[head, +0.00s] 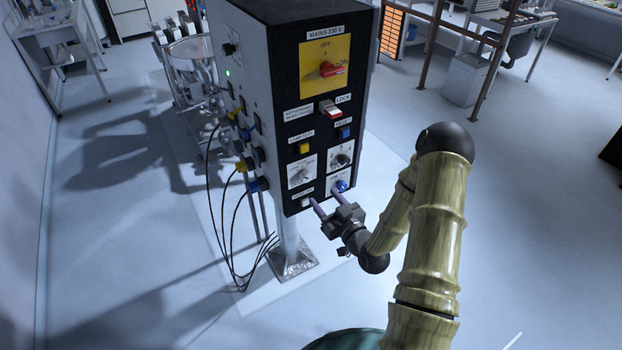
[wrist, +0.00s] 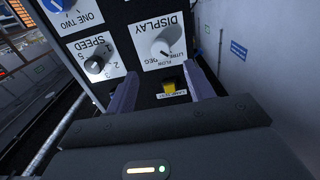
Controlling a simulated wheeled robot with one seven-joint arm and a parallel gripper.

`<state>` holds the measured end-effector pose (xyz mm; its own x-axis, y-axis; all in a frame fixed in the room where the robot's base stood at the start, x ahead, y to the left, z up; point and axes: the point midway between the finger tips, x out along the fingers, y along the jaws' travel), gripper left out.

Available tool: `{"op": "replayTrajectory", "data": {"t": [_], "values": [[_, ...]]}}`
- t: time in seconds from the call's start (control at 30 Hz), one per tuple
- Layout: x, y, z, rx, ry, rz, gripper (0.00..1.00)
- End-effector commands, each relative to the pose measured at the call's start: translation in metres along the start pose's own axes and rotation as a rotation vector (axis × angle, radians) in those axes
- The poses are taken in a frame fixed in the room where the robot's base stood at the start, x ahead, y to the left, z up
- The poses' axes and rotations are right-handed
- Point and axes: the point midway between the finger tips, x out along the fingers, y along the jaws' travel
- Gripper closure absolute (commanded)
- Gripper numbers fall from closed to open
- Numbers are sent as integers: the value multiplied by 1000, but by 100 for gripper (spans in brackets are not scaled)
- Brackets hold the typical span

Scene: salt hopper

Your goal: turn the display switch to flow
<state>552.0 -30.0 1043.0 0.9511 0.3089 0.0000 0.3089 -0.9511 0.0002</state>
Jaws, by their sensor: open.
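The display switch (wrist: 166,46) is a pale round knob on a white plate marked DISPLAY, upside down in the wrist view. A small dark mark on the knob seems to face the LITRE side; I cannot be sure. In the head view the switch (head: 299,176) is low on the left of the black panel. My gripper (head: 325,197) is open and empty, at the panel's lower edge, below the knob. In the wrist view its two purple fingers (wrist: 160,70) frame the yellow lamp-test button, with the knob just beyond.
The speed knob (wrist: 97,64) and the blue ONE TWO knob (wrist: 58,5) sit beside the display plate. The yellow lamp-test button (head: 303,148) and red mains switch (head: 330,69) are higher up. Cables (head: 238,235) hang left of the cabinet.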

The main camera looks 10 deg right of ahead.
Motion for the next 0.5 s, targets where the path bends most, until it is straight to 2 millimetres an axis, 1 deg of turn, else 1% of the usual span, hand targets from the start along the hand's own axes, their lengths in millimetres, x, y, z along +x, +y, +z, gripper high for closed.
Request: {"op": "replayTrajectory", "data": {"t": [0.03, 0.3, 0.4, 0.5], "values": [[10, 0, -4, -1, 3, -1, 47], [56, -1, -3, 0, 2, -1, 47], [70, 0, -2, 1, 1, -1, 47], [80, 0, -1, 0, 0, -1, 47]]}}
